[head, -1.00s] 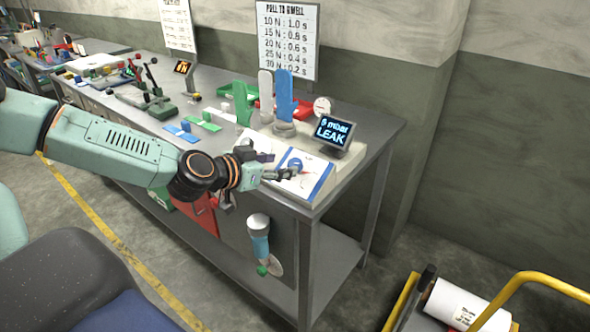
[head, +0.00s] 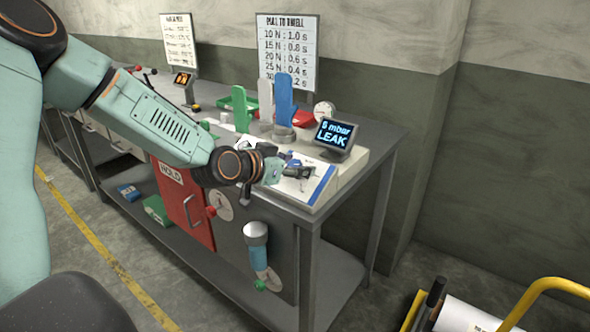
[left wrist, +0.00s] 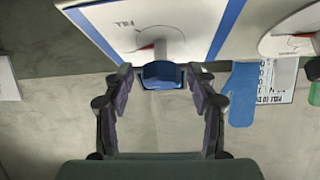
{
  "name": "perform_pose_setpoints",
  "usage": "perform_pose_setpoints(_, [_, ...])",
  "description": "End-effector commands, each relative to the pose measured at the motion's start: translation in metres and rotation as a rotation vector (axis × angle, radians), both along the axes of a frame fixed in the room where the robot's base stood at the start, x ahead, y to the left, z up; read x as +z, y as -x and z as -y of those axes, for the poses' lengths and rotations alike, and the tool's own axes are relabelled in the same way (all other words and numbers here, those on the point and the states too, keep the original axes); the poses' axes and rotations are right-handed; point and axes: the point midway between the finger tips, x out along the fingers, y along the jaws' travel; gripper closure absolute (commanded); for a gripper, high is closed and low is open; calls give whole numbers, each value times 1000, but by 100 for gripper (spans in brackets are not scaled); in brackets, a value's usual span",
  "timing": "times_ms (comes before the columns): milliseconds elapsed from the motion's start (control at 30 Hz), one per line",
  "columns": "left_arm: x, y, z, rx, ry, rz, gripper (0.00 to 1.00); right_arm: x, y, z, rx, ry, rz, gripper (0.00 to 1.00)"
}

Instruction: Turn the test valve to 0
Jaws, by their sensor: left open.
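The test valve shows in the left wrist view as a blue knob (left wrist: 162,76) on a grey stem, in front of a white panel (left wrist: 100,18) with a blue border. The panel bears the word FILL and a red mark; no 0 is readable. My left gripper (left wrist: 161,86) is open, with its fingertips on either side of the blue knob and a small gap at each side. In the head view my left gripper (head: 299,169) is over the bench-end panel (head: 302,192) and hides most of the valve. My right gripper is not in view.
A screen (head: 335,134) reading "6 mbar LEAK" and a round gauge (head: 323,110) stand just behind the panel. Upright green (head: 240,108), white and blue (head: 284,96) hand forms stand behind my left wrist. A yellow-railed cart (head: 540,285) is at lower right.

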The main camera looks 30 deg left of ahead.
Motion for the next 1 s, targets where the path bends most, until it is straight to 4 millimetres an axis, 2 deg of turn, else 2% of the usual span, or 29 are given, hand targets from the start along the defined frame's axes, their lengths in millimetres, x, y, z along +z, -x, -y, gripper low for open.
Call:
perform_pose_setpoints(267, [0, -1, 0, 0, 0, 0, 42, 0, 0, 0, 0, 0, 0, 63])
perform_pose_setpoints(900, [0, -1, 0, 0, 0, -1, 96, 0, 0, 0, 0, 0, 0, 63])
perform_pose_setpoints(1000, [0, -1, 0, 0, 1, -1, 98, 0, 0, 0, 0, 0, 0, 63])
